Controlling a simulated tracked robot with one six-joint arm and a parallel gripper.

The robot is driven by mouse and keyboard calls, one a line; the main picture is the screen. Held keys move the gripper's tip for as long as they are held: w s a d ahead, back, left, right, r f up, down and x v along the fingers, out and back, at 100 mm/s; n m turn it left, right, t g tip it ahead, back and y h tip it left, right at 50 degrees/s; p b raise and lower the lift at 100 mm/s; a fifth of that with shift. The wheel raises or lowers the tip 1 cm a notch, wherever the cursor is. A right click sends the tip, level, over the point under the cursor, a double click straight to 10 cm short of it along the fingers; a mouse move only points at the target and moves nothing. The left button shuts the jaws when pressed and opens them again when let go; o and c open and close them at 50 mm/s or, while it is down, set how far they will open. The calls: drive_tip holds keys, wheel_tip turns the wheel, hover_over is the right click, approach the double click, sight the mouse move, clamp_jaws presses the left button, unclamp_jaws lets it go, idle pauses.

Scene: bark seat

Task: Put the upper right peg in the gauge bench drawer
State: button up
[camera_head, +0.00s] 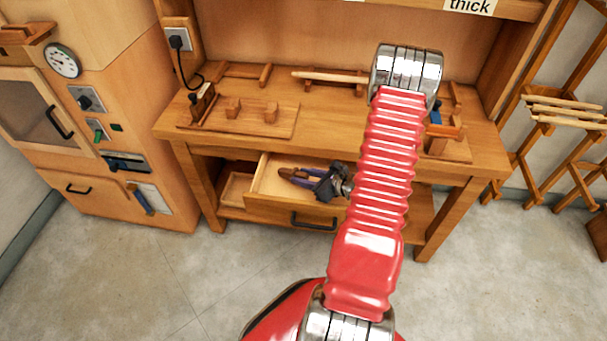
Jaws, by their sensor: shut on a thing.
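The gauge bench (350,118) stands ahead, with its drawer (285,207) pulled open under the top. My gripper (297,178) points left, over or inside the open drawer. Its jaws are shut on a small brown piece, seemingly the peg (288,173). The piece is small and partly covered by the fingers. I cannot tell whether it touches the drawer floor. My red arm hides the right end of the drawer and part of the bench top.
A cabinet with a dial (62,61) stands left, a wooden rack (565,112) right. The floor in front is clear.

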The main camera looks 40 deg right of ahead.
drive_tip(key=o, duration=1.2)
drive_tip(key=shift+o, duration=0.2)
drive_tip(key=v, duration=1.3)
drive_tip(key=shift+s, duration=0.4)
drive_tip(key=shift+r, duration=0.1)
